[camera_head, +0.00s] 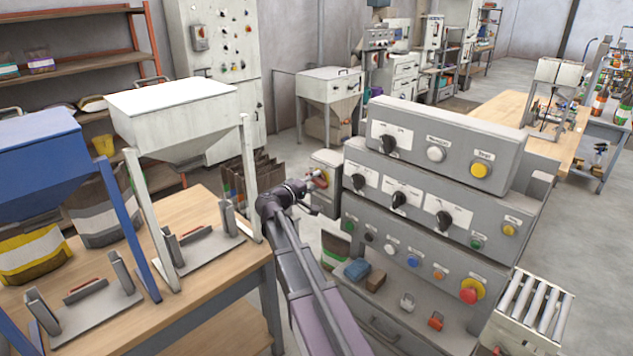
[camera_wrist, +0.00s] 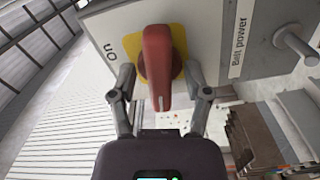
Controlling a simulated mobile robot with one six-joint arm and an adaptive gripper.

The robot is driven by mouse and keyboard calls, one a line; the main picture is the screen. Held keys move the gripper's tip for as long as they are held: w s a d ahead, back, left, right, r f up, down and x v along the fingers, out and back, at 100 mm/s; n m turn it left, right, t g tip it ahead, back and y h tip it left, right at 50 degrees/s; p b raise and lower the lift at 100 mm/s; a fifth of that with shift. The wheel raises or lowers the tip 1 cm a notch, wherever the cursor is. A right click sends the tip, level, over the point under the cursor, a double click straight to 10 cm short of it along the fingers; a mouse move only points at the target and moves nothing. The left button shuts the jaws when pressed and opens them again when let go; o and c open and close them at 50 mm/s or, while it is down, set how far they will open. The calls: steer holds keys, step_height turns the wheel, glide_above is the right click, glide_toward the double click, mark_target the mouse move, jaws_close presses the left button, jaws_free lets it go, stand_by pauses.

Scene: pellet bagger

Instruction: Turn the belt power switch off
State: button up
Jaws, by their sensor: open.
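The belt power switch (camera_wrist: 158,65) fills the upper middle of the wrist view. It is a red handle on a yellow plate, on a pale grey box (camera_wrist: 215,30) labelled "Belt power". An "On" mark stands on the left of the plate. My gripper (camera_wrist: 160,80) is open, with one finger on each side of the red handle; I cannot tell whether either finger touches it. In the head view my gripper (camera_head: 310,189) is at the small grey box, and the red switch (camera_head: 321,178) is partly hidden behind it.
A grey control console (camera_head: 430,210) with several knobs and buttons stands right of my arm. A wooden bench (camera_head: 215,262) with white and blue hoppers is on the left. Brown bags (camera_head: 255,170) stand behind my arm. A metal knob (camera_wrist: 295,43) sticks out beside the switch.

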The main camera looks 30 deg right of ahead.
steer(key=shift+d, duration=0.1)
steer(key=c, duration=0.8)
steer(key=shift+o, duration=0.2)
steer(key=shift+n, duration=1.3)
steer(key=o, duration=0.8)
steer(key=shift+c, duration=0.2)
steer(key=v, duration=1.2)
